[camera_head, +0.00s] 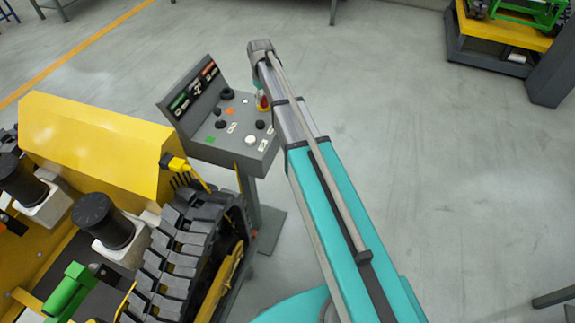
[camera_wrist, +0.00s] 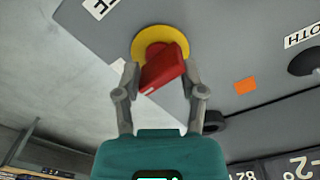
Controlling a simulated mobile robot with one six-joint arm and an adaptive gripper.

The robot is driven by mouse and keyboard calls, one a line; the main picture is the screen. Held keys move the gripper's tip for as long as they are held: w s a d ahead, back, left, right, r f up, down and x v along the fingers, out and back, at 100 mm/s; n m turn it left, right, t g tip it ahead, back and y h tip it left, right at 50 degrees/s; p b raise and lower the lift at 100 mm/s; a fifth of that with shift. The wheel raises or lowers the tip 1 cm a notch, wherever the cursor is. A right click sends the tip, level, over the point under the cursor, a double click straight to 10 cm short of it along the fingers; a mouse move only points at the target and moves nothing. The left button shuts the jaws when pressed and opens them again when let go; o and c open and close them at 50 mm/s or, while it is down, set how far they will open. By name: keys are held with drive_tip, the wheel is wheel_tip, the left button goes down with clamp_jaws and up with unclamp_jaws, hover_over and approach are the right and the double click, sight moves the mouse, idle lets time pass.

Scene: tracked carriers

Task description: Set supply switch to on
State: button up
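The control box (camera_head: 232,150) stands on a post left of my arm, and its grey panel (camera_wrist: 235,55) fills the upper part of the wrist view. A red rotary handle (camera_wrist: 163,72) sits on a round yellow plate (camera_wrist: 160,36) there. The handle is turned at a slant. It also shows as a small red and yellow spot beside my arm (camera_head: 263,103). My gripper (camera_wrist: 161,70) has one finger on each side of the red handle, and both appear to touch it. The switch's own label cannot be read.
Dark knobs, an orange square (camera_wrist: 245,86) and white labels lie close by on the panel. A yellow tracked carrier (camera_head: 95,145) with a black track stands left of and in front of the box. The floor (camera_head: 440,170) to the right is clear.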

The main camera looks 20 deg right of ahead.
drive_tip(key=n, duration=0.6)
drive_tip(key=shift+n, duration=0.3)
wheel_tip(320, 180, up, 14)
drive_tip(key=p, duration=1.4)
drive_tip(key=s+f+m+b, duration=0.3)
drive_tip(key=s+f+b, duration=0.2)
drive_tip(key=s, duration=0.5)
drive_tip(key=s+f+m+b, duration=0.4)
drive_tip(key=s+f+b, duration=0.2)
drive_tip(key=s, duration=0.4)
drive_tip(key=s+f+m+b, duration=0.3)
drive_tip(key=s+f+b, duration=0.3)
drive_tip(key=s, duration=0.3)
drive_tip(key=shift+s+m, duration=0.4)
wheel_tip(320, 180, up, 17)
drive_tip(key=n+p, duration=0.1)
drive_tip(key=p, duration=1.6)
hover_over(264, 97)
drive_tip(key=shift+f, duration=0.2)
drive_tip(key=shift+f+b, duration=0.2)
drive_tip(key=shift+b, duration=0.15)
